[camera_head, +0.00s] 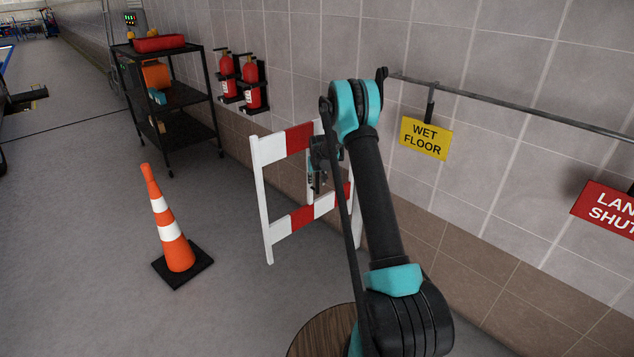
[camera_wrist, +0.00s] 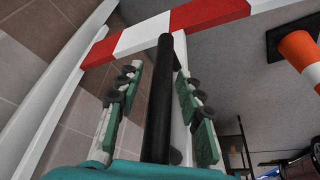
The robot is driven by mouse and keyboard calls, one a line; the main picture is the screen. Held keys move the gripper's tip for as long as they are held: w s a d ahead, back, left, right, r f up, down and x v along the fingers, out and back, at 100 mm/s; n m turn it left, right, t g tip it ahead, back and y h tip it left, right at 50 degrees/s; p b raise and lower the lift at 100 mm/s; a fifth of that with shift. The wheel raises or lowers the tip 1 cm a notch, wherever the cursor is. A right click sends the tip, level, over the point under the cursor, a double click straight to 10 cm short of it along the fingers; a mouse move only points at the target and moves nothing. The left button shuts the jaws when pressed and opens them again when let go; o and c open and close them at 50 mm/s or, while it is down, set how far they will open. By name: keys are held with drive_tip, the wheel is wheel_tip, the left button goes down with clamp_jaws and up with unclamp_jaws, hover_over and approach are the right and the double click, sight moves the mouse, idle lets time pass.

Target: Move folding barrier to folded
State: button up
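The folding barrier (camera_head: 262,205) stands by the tiled wall, with white posts and red-and-white rails. Parts of it are hidden behind my arm, so I cannot tell its full angle. My gripper (camera_head: 318,182) is at the barrier, between its upper and lower rails. In the wrist view my gripper (camera_wrist: 156,76) has its two fingers apart, with a black upright bar (camera_wrist: 162,110) between them. Gaps show on both sides of the bar. The barrier's red-and-white rail (camera_wrist: 145,37) crosses above the fingertips, and a white post stands behind the bar.
An orange traffic cone (camera_head: 176,250) stands left of the barrier. A black shelf cart (camera_head: 180,97) and two fire extinguishers (camera_head: 252,85) are behind it. A wall rail carries a yellow sign (camera_head: 424,138) and a red sign (camera_head: 608,207). A round wooden top (camera_head: 318,335) is at the front.

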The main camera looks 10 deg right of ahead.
drive_tip(key=shift+f, duration=0.1)
clamp_jaws()
idle(0.6)
